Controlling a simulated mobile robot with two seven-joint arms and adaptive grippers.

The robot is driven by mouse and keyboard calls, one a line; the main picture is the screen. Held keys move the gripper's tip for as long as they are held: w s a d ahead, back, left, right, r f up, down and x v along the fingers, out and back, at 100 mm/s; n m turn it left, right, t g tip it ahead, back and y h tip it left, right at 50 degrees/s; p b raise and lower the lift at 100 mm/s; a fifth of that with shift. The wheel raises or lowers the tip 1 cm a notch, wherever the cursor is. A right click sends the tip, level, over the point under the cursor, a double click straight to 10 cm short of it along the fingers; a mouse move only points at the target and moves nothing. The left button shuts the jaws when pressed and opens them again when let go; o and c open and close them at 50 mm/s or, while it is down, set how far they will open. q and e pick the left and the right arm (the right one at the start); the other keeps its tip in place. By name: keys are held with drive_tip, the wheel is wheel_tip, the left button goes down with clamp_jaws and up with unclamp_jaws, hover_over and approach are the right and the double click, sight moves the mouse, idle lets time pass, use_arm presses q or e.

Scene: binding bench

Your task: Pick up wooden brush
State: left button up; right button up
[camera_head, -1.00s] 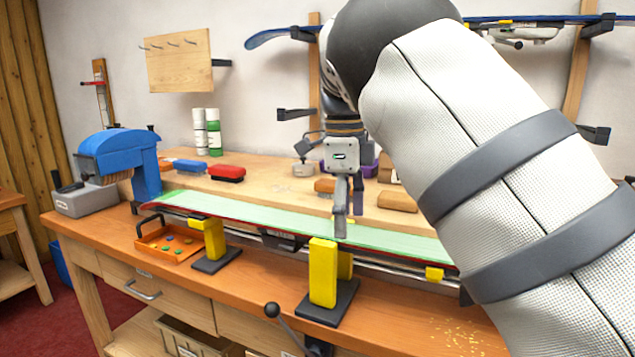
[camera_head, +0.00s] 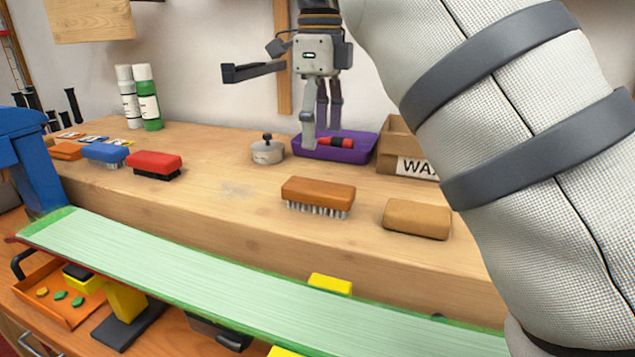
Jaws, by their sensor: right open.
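The wooden brush (camera_head: 318,194) has a brown wooden back and pale bristles facing down. My left gripper is not in view.
A tan block (camera_head: 417,218) lies right of the brush. Red (camera_head: 154,163) and blue (camera_head: 106,153) brushes lie left. A lidded tin (camera_head: 267,150), purple tray (camera_head: 352,147) and wax box (camera_head: 404,147) stand behind. A green-based ski (camera_head: 230,287) runs along the front.

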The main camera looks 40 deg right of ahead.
sight(318, 186)
drive_tip(key=f, duration=1.1)
drive_tip(key=shift+s+a+f+p, duration=0.35)
drive_tip(key=shift+a+p, duration=0.05)
drive_tip(key=c, duration=1.3)
